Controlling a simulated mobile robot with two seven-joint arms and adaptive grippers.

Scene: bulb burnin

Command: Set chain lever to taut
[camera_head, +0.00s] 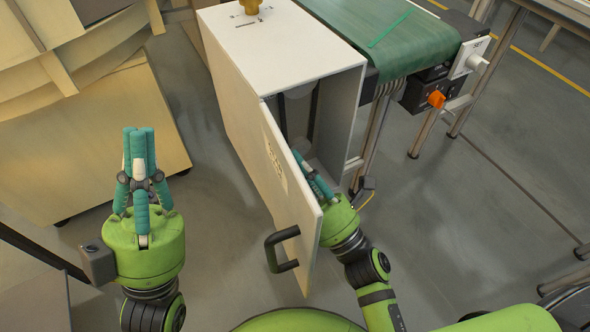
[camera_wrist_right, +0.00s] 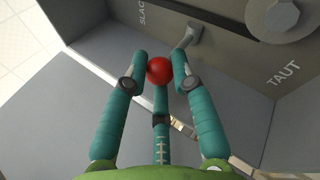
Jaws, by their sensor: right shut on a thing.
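The red ball knob (camera_wrist_right: 159,70) of the chain lever shows in the right wrist view, between the fingers of my right gripper (camera_wrist_right: 160,68), which is shut on it. The grey panel behind carries the words SLACK (camera_wrist_right: 143,12) at upper left and TAUT (camera_wrist_right: 283,75) at right. A short grey stem (camera_wrist_right: 194,33) shows near the knob; how it joins the knob is hidden. In the head view my right gripper (camera_head: 312,172) reaches inside the white cabinet (camera_head: 290,45), partly hidden by its open door (camera_head: 285,185). My left gripper (camera_head: 140,132) is shut and empty, away from the cabinet.
The door's black handle (camera_head: 280,250) faces the left side. A green conveyor (camera_head: 400,45) with an orange knob (camera_head: 436,99) stands right of the cabinet. A wooden crate stack (camera_head: 95,130) is at left. Floor between crate and door is clear.

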